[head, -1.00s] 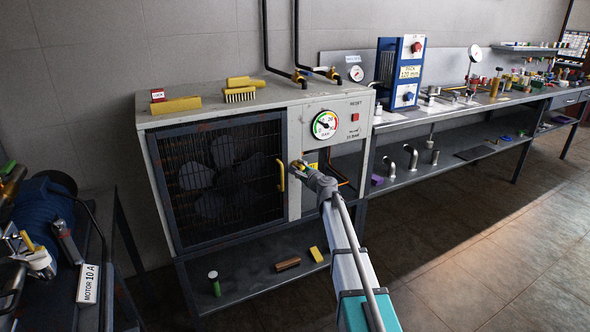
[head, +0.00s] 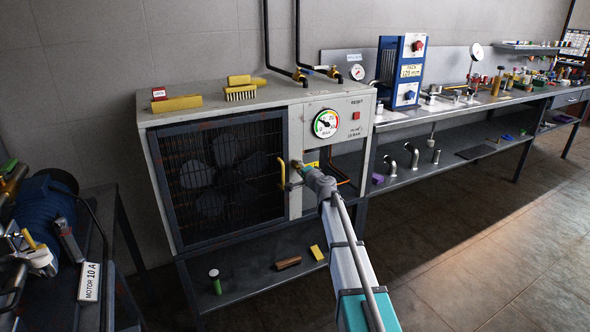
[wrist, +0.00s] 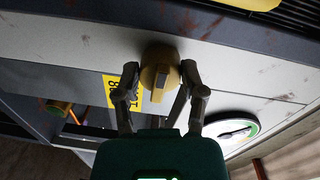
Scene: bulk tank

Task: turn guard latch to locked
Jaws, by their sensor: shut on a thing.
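The guard latch (wrist: 160,72) is a round yellow knob with a raised grip bar, on the grey front panel of the cabinet, in the wrist view. My gripper (wrist: 163,84) has its two fingers on either side of the knob and is shut on it. In the head view my gripper (head: 300,169) reaches the panel just right of the mesh guard door (head: 220,175) and its yellow handle (head: 282,171). The door looks closed. The latch itself is largely hidden behind my gripper in the head view.
A pressure gauge (head: 326,124) and a red reset button (head: 356,115) sit on the panel above my gripper. A yellow label (wrist: 121,91) is beside the latch. An open recess lies to the right. A brush (head: 240,94) and yellow blocks lie on the cabinet top.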

